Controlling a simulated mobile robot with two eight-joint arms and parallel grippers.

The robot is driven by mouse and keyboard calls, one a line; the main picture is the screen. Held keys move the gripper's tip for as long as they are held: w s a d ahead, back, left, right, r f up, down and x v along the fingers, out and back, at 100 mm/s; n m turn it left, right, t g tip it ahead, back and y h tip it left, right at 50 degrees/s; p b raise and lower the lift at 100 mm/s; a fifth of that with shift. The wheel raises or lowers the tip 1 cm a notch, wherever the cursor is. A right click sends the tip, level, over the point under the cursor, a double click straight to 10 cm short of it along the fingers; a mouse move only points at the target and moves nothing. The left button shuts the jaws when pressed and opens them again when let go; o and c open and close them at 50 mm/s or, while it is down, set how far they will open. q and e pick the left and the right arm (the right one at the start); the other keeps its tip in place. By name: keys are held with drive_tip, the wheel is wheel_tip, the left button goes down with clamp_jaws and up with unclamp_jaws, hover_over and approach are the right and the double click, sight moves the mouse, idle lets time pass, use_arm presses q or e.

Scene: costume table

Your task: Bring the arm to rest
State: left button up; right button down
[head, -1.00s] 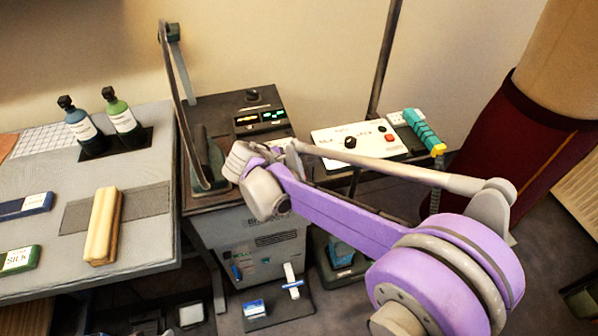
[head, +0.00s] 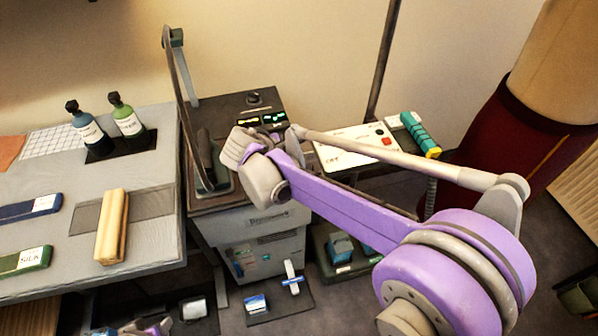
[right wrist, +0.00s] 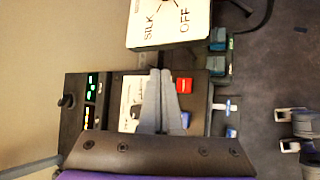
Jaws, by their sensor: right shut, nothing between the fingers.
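My purple and grey right arm reaches in from the right in the head view, its wrist end over the dark-topped machine (head: 262,107). Its fingertips are hidden behind the wrist there. In the right wrist view my right gripper (right wrist: 156,100) has its two grey fingers together, with nothing between them. The fingers point toward the white control box (right wrist: 168,22), which is lettered SILK and OFF. A small purple and grey part, seemingly of my left arm, shows at the bottom left of the head view; its jaws cannot be made out.
A grey table (head: 150,235) at left holds two bottles (head: 128,122), a cream bar (head: 112,226), and blue and green cases. The control box (head: 350,152) has a teal-handled tool (head: 420,135) beside it. A dark pole and a maroon-and-tan column (head: 525,130) stand at the right.

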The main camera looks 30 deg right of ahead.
drive_tip(key=shift+r, duration=0.2)
idle(0.3)
drive_tip(key=s+a+f+m+y, duration=0.1)
drive_tip(key=s+a+m+y, duration=0.1)
drive_tip(key=s, duration=0.5)
drive_tip(key=s+a+f+m+t+y+p, duration=0.1)
drive_tip(key=s+a+f+m+y, duration=0.1)
drive_tip(key=s+m, duration=0.4)
drive_tip(key=s+a+f+m+y, duration=0.1)
drive_tip(key=s+a+m+y, duration=0.3)
drive_tip(key=s, duration=0.3)
drive_tip(key=shift+s+a+f+m+t, duration=0.3)
drive_tip(key=shift+f+m+t, duration=0.05)
drive_tip(key=shift+m+t, duration=0.05)
